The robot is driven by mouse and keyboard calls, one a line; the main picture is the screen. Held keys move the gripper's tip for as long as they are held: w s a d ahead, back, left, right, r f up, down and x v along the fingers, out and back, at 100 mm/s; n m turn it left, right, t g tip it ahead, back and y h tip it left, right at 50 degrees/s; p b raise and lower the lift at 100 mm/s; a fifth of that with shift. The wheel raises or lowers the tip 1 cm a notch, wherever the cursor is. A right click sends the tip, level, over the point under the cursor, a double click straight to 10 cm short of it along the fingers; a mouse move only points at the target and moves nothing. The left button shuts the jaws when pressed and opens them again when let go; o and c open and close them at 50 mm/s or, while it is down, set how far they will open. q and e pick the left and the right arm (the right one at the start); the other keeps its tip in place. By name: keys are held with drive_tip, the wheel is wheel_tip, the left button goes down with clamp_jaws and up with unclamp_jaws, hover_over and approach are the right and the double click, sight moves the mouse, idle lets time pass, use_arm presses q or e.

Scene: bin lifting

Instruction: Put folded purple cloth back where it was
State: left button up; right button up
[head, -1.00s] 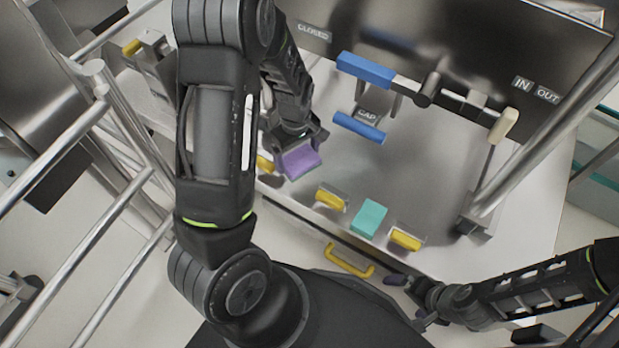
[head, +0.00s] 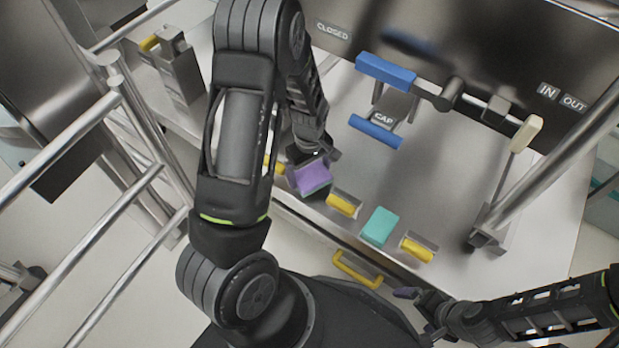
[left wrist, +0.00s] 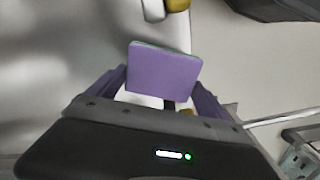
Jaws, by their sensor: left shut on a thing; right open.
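The folded purple cloth (head: 313,177) is a small flat rectangular pad with a greenish layer along its edge. My left gripper (head: 311,167) is shut on it near the front edge of the metal worktop. In the left wrist view the cloth (left wrist: 165,72) sits between the two purple-padded fingers of my left gripper (left wrist: 158,92). I cannot tell whether the cloth touches the worktop. My right gripper (head: 420,312) is open and empty, low in the head view, apart from the cloth.
A teal block (head: 381,227) lies between yellow handles (head: 342,204) (head: 417,249) along the worktop's front edge (head: 330,232). Another yellow handle (head: 357,270) is on the front face. A blue lever (head: 385,70) and blue CAP bar (head: 375,132) stand behind. The middle of the worktop is clear.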

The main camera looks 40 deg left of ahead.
sight(310, 179)
use_arm(q)
drive_tip(key=shift+f+b, duration=0.65)
drive_tip(key=shift+f, duration=1.15)
drive_tip(key=shift+f, duration=0.2)
drive_tip(key=o, duration=1.2)
wheel_tip(310, 179, up, 12)
drive_tip(key=p, duration=0.4)
drive_tip(key=shift+r, duration=0.2)
